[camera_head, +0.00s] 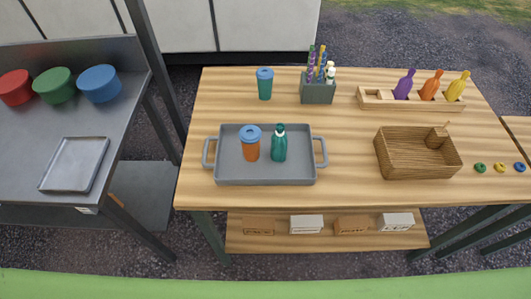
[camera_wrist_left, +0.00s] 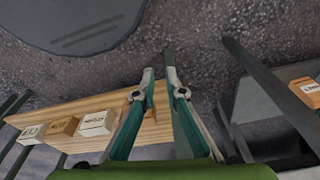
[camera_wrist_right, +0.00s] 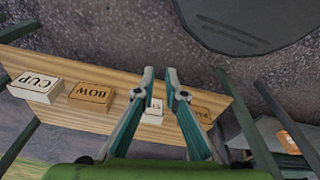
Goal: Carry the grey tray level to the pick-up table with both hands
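The grey tray (camera_head: 225,160) with a handle at each end rests flat on the wooden table (camera_head: 340,190), near its front left. An orange cup with a blue lid (camera_head: 250,150) and a teal bottle (camera_head: 279,147) stand upright in it. Neither gripper shows in the head view, and both are away from the tray. My left gripper (camera_wrist_left: 159,88) is open and empty in the left wrist view, above the ground and a low shelf. My right gripper (camera_wrist_right: 160,88) is open and empty in the right wrist view, over the low shelf. Which table is the pick-up table I cannot tell.
A teal cup (camera_head: 265,84), a grey holder (camera_head: 318,92), a bottle rack (camera_head: 376,98) and a woven basket (camera_head: 418,170) share the wooden table. Labelled blocks lie on the low shelf (camera_head: 265,243). A metal counter (camera_head: 125,85) stands left; another table (camera_head: 520,127) is at the right edge.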

